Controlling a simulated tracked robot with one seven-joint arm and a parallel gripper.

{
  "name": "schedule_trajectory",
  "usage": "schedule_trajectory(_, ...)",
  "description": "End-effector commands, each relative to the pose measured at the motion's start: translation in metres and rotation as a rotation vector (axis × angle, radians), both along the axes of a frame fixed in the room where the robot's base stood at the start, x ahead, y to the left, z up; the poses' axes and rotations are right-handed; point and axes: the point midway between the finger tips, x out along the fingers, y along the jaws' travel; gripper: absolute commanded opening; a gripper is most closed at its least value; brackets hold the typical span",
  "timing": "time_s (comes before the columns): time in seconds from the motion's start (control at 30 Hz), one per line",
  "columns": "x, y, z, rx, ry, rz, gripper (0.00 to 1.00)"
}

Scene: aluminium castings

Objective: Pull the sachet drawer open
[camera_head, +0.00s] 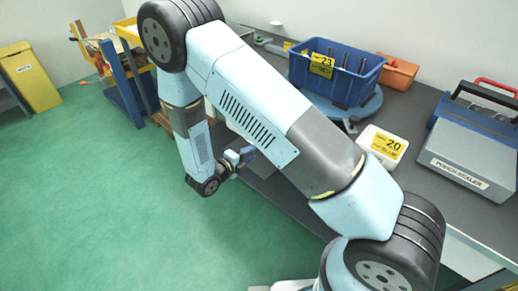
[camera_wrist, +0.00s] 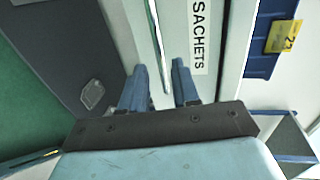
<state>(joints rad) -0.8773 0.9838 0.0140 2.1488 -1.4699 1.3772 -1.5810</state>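The sachet drawer (camera_wrist: 228,50) shows in the wrist view as a pale front with a white label reading SACHETS (camera_wrist: 201,36). A thin light bar (camera_wrist: 155,30), which looks like its handle, runs down to the left of the label. My gripper (camera_wrist: 159,66) has its two blue fingers apart, one on each side of the bar, with gaps visible. Whether the fingertips reach past the bar is unclear. In the head view my gripper (camera_head: 243,156) is small, at the bench's front side, and my arm hides the drawer.
On the grey bench (camera_head: 415,105) stand a blue bin marked 23 (camera_head: 300,72) on a round blue stand, a white box marked 20 (camera_head: 382,146), an orange bin (camera_head: 398,72) and a pouch sealer (camera_head: 470,155). Green floor (camera_head: 90,200) lies clear at left.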

Motion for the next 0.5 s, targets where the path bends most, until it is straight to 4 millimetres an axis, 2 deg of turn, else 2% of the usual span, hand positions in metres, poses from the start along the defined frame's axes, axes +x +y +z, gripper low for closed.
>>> schedule_trajectory(0.2,0.024,-0.025,-0.007,0.000,-0.001,-0.002,0.30)
schedule_trajectory(0.5,0.038,-0.038,-0.011,0.001,-0.001,0.000,0.30)
